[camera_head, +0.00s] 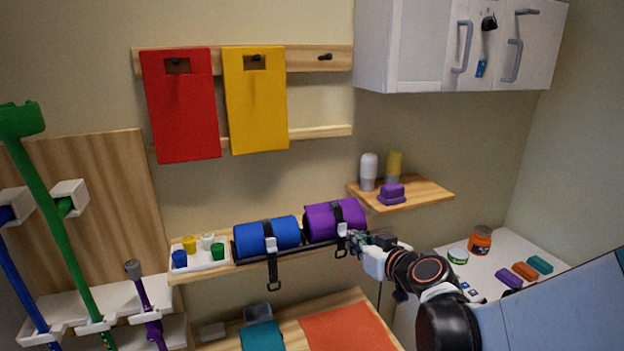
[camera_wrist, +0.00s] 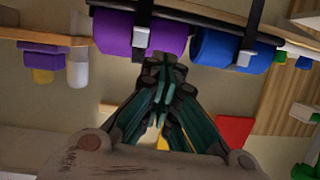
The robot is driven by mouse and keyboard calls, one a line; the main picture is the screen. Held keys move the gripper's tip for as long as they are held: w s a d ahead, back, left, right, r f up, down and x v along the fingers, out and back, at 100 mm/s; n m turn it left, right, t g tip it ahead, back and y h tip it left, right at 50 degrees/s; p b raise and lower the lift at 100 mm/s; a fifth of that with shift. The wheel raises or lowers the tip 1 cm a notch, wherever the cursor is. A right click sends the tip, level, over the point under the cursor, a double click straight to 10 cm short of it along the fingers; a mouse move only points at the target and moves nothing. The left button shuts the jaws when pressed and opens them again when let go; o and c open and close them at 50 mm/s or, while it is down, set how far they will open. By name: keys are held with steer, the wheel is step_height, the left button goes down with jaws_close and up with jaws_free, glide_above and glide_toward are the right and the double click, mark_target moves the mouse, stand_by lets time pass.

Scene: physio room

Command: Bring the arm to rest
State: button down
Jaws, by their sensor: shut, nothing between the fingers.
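My gripper (camera_head: 354,239) is at the front right of the purple roll (camera_head: 336,219) on the wall shelf. In the wrist view my gripper (camera_wrist: 162,80) has its fingers drawn together with nothing between them. The purple roll also shows in the wrist view (camera_wrist: 115,36), just beyond the fingertips, next to the blue roll (camera_wrist: 213,50). I cannot tell whether the fingertips touch the purple roll. My arm reaches in from the lower right in the head view.
The blue roll (camera_head: 267,237) and a white tray (camera_head: 199,263) of small pots share the shelf. A small shelf (camera_head: 425,194) with bottles and a purple block is behind my arm. A white counter (camera_head: 480,272) holds jars and coloured blocks. A wall cabinet (camera_head: 420,50) hangs above.

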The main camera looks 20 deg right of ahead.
steer(key=s+a+f+g+y+b, duration=0.1)
steer(key=s+a+f+g, duration=0.1)
steer(key=a, duration=0.5)
steer(key=s+a+f+g+y+b, duration=0.1)
steer(key=a+f+g+y+b, duration=0.1)
steer(key=a, duration=0.4)
steer(key=s+d+f+g+h+b, duration=0.1)
steer(key=s+f+b, duration=0.3)
steer(key=s, duration=0.4)
steer(key=s+d+f+g+h+b, duration=0.1)
steer(key=s+f+g+h+b, duration=0.1)
steer(key=s, duration=0.7)
step_height(320, 180, down, 2)
steer(key=shift+s+d+f+m+g+h+b, duration=0.2)
steer(key=shift+m+g+h+b, duration=0.1)
steer(key=shift+h+b, duration=0.55)
